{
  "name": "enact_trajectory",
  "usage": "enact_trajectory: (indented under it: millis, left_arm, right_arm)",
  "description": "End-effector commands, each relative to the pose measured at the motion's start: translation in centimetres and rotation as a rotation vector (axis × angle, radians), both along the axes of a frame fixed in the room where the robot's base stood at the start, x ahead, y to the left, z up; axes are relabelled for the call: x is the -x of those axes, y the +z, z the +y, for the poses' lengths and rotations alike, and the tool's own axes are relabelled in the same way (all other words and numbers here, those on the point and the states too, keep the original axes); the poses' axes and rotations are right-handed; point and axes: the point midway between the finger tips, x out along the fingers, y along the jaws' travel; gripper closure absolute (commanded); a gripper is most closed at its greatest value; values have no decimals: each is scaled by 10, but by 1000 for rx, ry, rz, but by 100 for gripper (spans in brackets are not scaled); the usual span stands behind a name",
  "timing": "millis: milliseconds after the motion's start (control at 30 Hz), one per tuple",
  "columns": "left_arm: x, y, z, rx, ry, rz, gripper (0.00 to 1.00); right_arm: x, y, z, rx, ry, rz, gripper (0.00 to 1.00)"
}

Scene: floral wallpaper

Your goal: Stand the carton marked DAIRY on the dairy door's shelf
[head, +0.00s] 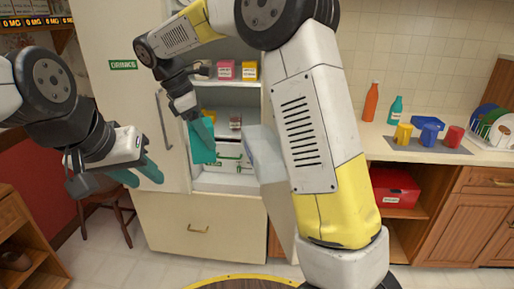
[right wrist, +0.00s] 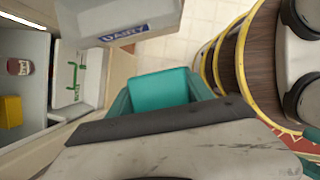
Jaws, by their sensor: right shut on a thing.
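My right gripper (head: 203,140) is in front of the open fridge, its teal fingers pointing down. It is shut on a teal carton (right wrist: 160,88), whose top shows between the fingers in the right wrist view; no marking on it can be read. In the head view the carton is hard to tell from the teal fingers. The open dairy door (head: 265,155) stands right of the gripper, partly behind my right arm. Its DAIRY label (right wrist: 125,33) shows in the right wrist view; its shelf is hidden. My left gripper (head: 138,174) is open and empty at the left.
The fridge holds a pink carton (head: 225,70) and a yellow carton (head: 249,70) on its upper shelf, with drawers below. The closed door marked DRINKS (head: 123,65) is at the left. A counter (head: 400,150) with bottles and cups stands at the right.

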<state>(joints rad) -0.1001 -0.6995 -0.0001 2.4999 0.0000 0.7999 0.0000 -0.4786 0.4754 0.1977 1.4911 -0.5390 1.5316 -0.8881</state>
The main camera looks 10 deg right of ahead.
Motion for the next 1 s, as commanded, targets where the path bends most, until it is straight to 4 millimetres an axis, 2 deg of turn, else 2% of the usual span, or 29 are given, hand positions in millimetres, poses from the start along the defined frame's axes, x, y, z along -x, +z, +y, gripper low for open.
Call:
enact_trajectory:
  millis: [500,700,800,900,1000]
  left_arm:
    - [0,0,0,0,0,0,64]
    - [0,0,0,0,0,0,64]
    - [0,0,0,0,0,0,64]
    - [0,0,0,0,0,0,64]
    - [0,0,0,0,0,0,64]
  right_arm:
    - [-13,1,-133,1,-9,-3,97]
    - [-17,1,-177,0,-7,-2,97]
    - [-18,-2,-193,0,-5,0,97]
    - [-18,-19,-190,1,-2,2,97]
    - [-19,-28,-190,1,-2,0,97]
